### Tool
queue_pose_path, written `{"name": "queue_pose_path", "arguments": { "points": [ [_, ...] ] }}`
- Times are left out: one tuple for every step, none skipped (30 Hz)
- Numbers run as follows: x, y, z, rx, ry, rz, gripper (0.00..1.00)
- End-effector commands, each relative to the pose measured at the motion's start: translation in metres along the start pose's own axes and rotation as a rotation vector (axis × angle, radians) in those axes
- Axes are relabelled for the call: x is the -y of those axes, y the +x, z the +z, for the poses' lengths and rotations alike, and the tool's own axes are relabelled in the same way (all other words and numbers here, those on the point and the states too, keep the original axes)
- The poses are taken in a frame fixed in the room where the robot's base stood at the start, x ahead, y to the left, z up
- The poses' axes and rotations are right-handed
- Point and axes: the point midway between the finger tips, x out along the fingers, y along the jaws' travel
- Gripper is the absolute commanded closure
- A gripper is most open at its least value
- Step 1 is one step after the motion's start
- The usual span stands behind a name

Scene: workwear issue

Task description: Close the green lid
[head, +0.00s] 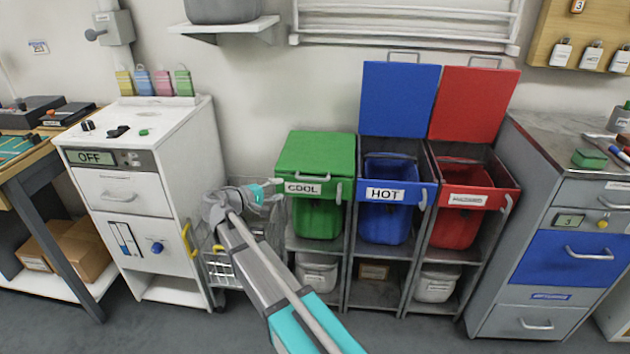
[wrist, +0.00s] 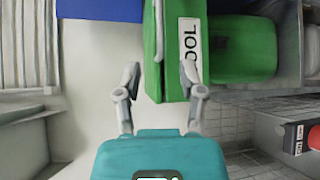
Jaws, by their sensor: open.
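The green lid (head: 318,152) lies down over the top of the bin frame marked COOL, its front edge low by the label; I cannot tell whether it is fully seated. The green bin (head: 317,219) hangs below it. My gripper (head: 272,194) is open and empty at the left front corner of the green lid. In the wrist view the two fingers of my gripper (wrist: 160,72) are spread, with the corner of the green lid (wrist: 151,50) and the label front beyond and between them. Contact cannot be told.
To the right, the blue lid (head: 400,99) and red lid (head: 474,104) stand upright above the HOT and hazard bins. A white cabinet (head: 143,190) stands left of my arm, with a wire basket (head: 221,265) beside it. A grey drawer cabinet (head: 546,213) stands at right.

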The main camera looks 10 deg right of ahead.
Motion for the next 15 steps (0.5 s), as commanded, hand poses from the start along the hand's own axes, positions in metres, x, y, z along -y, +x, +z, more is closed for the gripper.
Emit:
{"name": "queue_pose_path", "arguments": {
  "points": [
    [0.001,0.004,0.000,0.001,0.000,0.000,0.49],
    [0.001,0.007,0.000,0.001,0.000,0.000,0.49],
    [0.001,0.011,0.000,0.002,0.000,-0.001,0.49],
    [0.001,0.014,0.000,0.003,0.000,-0.001,0.49],
    [0.001,0.017,0.001,0.004,0.000,-0.001,0.49],
    [0.001,0.022,0.001,0.003,0.000,-0.001,0.49],
    [0.001,0.026,0.000,0.002,0.000,-0.001,0.49],
    [0.001,0.030,0.000,0.003,0.000,-0.001,0.49],
    [0.001,0.036,0.000,0.004,0.000,-0.001,0.49],
    [0.001,0.040,0.001,0.004,0.000,-0.001,0.49],
    [0.001,0.045,0.000,0.004,0.000,-0.001,0.49],
    [0.001,0.050,0.000,0.003,0.000,-0.001,0.49],
    [0.001,0.055,0.000,0.003,0.000,-0.001,0.49],
    [0.001,0.060,0.000,0.004,0.000,-0.001,0.49],
    [0.001,0.066,0.000,0.004,0.000,-0.001,0.49]
  ]
}}
